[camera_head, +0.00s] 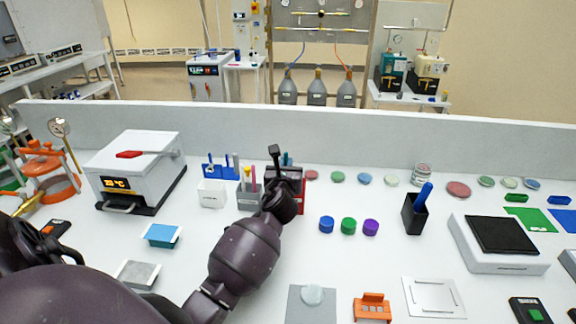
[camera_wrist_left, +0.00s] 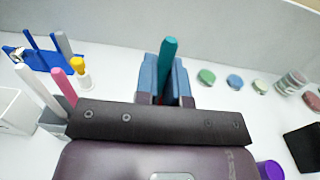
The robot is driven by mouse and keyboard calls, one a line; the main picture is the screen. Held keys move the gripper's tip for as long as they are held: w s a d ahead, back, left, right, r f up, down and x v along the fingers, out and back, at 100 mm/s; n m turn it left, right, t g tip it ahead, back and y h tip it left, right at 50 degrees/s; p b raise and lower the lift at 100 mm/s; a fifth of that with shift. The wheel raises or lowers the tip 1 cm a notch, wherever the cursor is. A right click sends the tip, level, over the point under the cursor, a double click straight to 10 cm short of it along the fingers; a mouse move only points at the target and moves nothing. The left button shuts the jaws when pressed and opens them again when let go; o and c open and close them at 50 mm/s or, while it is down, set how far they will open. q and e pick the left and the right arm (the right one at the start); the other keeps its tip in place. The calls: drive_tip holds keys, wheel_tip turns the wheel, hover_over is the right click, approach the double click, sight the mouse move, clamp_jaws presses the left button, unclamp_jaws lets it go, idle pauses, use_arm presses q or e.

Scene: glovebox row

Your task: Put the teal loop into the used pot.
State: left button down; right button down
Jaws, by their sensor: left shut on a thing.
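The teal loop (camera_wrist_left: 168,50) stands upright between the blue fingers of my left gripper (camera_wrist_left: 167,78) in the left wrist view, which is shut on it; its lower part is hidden. In the head view a little teal (camera_head: 287,158) shows behind my dark hand. A red pot (camera_head: 300,190) is partly hidden by that hand, so I cannot tell whether the loop is in it or above it. A grey pot (camera_head: 249,200) with pink, yellow and white sticks is just left of it, and a white pot (camera_head: 212,194) further left. I can read no label marking the used pot. My right gripper is out of view.
A blue rack (camera_head: 222,172) stands behind the pots. A white heater box (camera_head: 135,168) is to the left. Blue, green and purple caps (camera_head: 348,226) and a black pot with a blue pen (camera_head: 414,218) lie to the right. A low wall (camera_head: 400,145) closes the back.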

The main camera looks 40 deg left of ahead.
use_arm(q)
drive_tip(key=shift+f, duration=0.8)
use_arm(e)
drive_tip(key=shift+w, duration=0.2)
use_arm(q)
drive_tip(key=shift+a+r, duration=0.1)
drive_tip(key=shift+a, duration=0.05)
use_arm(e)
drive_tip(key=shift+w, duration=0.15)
use_arm(q)
drive_tip(key=shift+a, duration=0.15)
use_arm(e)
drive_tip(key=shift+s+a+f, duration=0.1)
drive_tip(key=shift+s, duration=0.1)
use_arm(q)
drive_tip(key=shift+s, duration=0.1)
drive_tip(key=shift+f, duration=0.35)
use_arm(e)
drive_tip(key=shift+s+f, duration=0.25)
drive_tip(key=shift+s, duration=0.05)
use_arm(q)
drive_tip(key=shift+f, duration=0.1)
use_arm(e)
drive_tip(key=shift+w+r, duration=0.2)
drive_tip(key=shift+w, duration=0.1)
